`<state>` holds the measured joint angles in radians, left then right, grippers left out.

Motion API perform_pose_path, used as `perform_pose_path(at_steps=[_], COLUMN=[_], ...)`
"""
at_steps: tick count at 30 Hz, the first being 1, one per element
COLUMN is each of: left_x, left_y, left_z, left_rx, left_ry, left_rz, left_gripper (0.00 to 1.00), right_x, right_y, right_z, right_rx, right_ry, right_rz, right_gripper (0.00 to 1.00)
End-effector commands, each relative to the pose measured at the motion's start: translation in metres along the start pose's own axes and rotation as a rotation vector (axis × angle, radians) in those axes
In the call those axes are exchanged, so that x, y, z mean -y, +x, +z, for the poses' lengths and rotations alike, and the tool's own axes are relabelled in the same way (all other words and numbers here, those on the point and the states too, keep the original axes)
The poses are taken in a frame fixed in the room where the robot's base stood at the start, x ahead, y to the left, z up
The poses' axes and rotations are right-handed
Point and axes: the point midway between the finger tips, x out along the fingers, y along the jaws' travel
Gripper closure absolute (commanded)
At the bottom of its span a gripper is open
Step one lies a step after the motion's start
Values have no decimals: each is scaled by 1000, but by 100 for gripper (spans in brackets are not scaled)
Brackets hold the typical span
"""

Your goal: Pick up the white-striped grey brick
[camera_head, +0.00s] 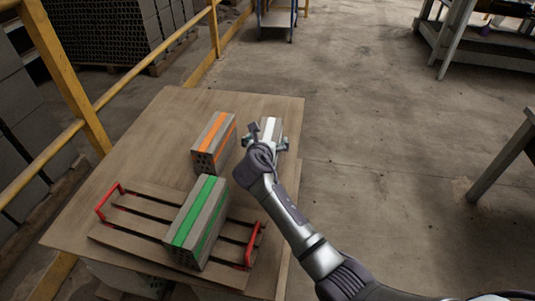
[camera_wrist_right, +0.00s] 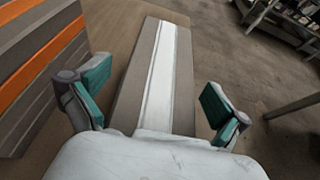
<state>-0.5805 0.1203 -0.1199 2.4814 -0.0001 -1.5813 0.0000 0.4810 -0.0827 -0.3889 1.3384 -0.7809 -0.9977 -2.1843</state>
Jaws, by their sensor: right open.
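The white-striped grey brick (camera_head: 270,126) lies on the wooden table near its right edge, partly hidden behind my right gripper in the head view. In the wrist view the brick (camera_wrist_right: 163,70) runs away from the gripper between its two fingers, with its white stripe on top. My right gripper (camera_head: 268,144) is open over the near end of the brick. Its teal finger pads (camera_wrist_right: 157,92) stand on either side of the brick with gaps; neither visibly touches it. My left gripper is not in view.
An orange-striped brick (camera_head: 214,142) stands left of the white-striped one. A green-striped brick (camera_head: 198,222) rests on a slatted wooden rack (camera_head: 130,222) with red handles. The table (camera_head: 160,130) is bare at the back left. A yellow railing (camera_head: 150,75) runs along the left.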

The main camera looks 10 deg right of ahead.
Motion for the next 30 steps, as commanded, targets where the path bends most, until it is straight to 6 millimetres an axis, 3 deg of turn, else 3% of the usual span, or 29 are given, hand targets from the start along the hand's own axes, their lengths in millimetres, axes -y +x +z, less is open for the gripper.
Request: perform_pose_path(at_steps=[7,24,30], left_x=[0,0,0], left_y=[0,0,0], left_z=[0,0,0], left_rx=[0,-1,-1], left_ry=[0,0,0], left_rz=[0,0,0], left_gripper=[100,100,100], right_x=[0,0,-1], right_y=[1,1,0], right_z=[0,0,4], right_rx=[-1,-1,7], right_ry=[0,0,1], right_rz=[0,0,3], right_gripper=[0,95,97])
